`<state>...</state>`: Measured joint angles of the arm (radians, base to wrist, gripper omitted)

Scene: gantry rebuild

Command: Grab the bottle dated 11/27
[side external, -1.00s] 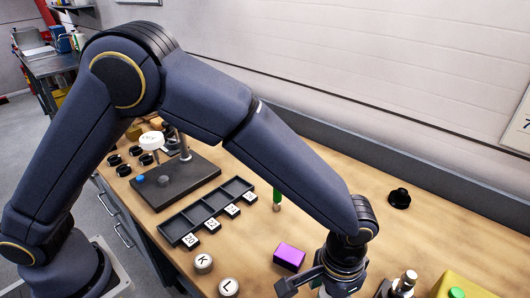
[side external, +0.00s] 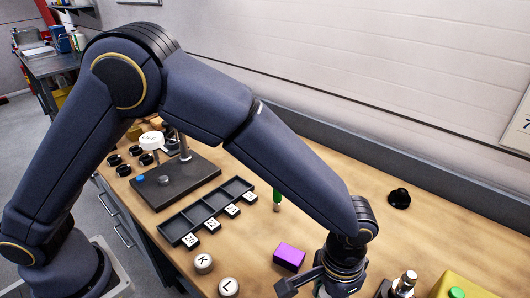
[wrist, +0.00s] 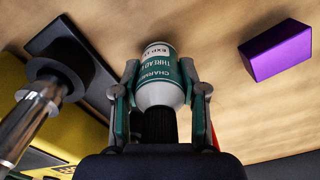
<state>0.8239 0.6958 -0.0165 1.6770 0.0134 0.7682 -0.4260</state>
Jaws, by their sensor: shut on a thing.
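A bottle (wrist: 158,92) with a white and green label and a dark ribbed cap shows in the middle of the wrist view. Its label reads upside down, with "THREAD" and "EXP" showing; I cannot make out the full date. My gripper (wrist: 160,78) is shut on this bottle, one finger on each side of its body. The wrist view does not settle whether the bottle's base touches the table. In the side view my gripper is low at the bottom edge, mostly cut off, and the bottle cannot be made out there.
A purple block (side external: 289,256) lies left of my gripper in the side view. A metal-topped item on a black base (side external: 405,283) and a yellow box (side external: 466,287) stand to its right. A black divided tray (side external: 207,212) and knobs K (side external: 204,263) and L (side external: 229,287) are farther left.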

